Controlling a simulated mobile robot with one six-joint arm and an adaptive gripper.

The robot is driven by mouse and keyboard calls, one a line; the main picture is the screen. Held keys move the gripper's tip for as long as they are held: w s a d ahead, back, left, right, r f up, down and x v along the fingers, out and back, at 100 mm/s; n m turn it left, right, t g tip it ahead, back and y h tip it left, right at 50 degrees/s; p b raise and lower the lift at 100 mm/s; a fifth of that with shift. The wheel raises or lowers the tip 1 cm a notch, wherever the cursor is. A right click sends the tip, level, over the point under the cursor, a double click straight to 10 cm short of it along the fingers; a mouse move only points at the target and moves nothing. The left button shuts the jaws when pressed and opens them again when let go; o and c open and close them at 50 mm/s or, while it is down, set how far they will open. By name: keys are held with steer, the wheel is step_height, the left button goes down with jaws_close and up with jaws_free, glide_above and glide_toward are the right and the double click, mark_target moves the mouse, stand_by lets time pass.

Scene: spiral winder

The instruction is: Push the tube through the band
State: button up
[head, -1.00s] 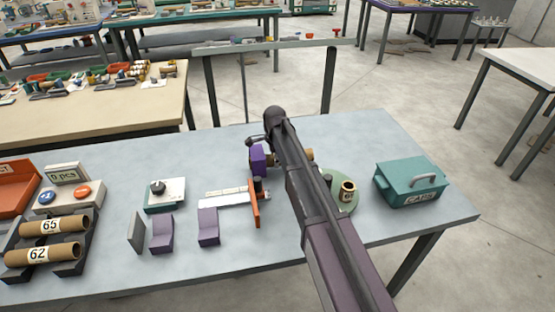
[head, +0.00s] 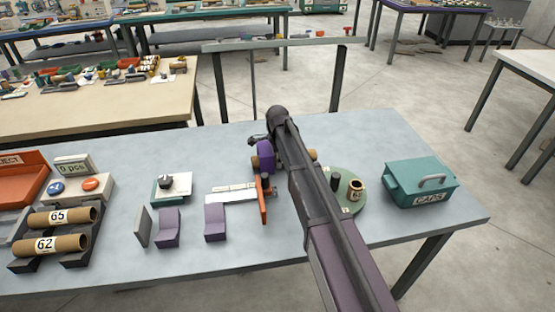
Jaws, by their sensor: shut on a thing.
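A brown cardboard tube (head: 313,157) lies crosswise behind my arm. Its right end shows to the right of the arm, and a short brown end shows at the left of the purple band (head: 266,156). The band stands upright around the tube's left part. My gripper (head: 276,147) is at the tube just right of the band, shut on the tube. My arm hides its fingers and the middle of the tube.
Tubes marked 65 (head: 60,216) and 62 (head: 50,244) lie in a dark rack. A ruler with an orange stop (head: 263,200), purple blocks (head: 215,222) and a knob unit (head: 170,187) stand in front.

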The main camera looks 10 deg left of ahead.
stand_by(0.3)
steer(key=o, duration=1.1)
steer(key=shift+r, duration=0.2)
